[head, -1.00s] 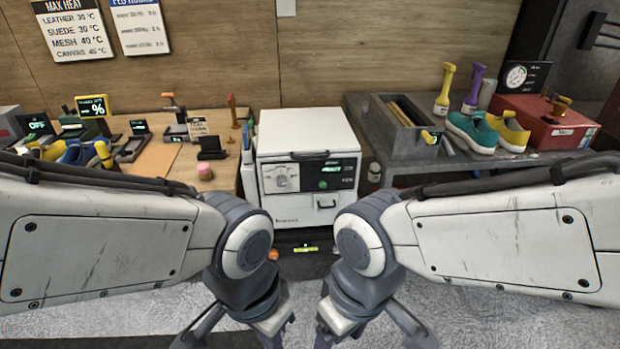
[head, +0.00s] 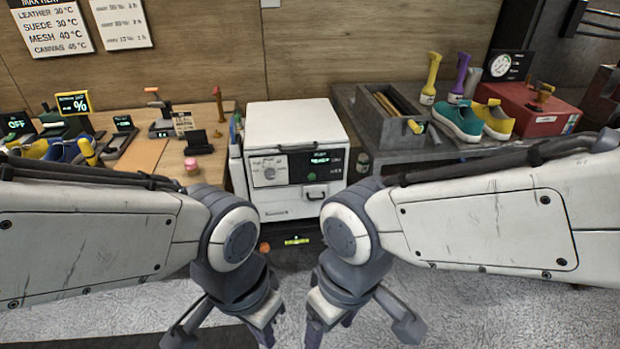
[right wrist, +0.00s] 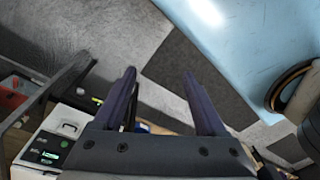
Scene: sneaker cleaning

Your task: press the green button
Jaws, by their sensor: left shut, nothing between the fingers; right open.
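A small round green button (head: 312,177) sits on the dark front panel of a white cabinet-like machine (head: 297,118). Next to it are a grey dial and a lit green display. The machine also shows at the lower left of the right wrist view (right wrist: 38,146). My left gripper (head: 266,336) is shut and empty, low in the head view, below and in front of the machine. My right gripper (right wrist: 160,76) is open, its two dark fingers apart with only floor between them. Neither gripper touches the button.
A wooden table (head: 145,160) with several tools and displays stands left of the machine. A grey bench (head: 385,150) on the right carries a grey bin (head: 392,118), teal and yellow shoes (head: 460,121) and a red box (head: 535,112). A yellow-green item (head: 297,241) lies before the machine.

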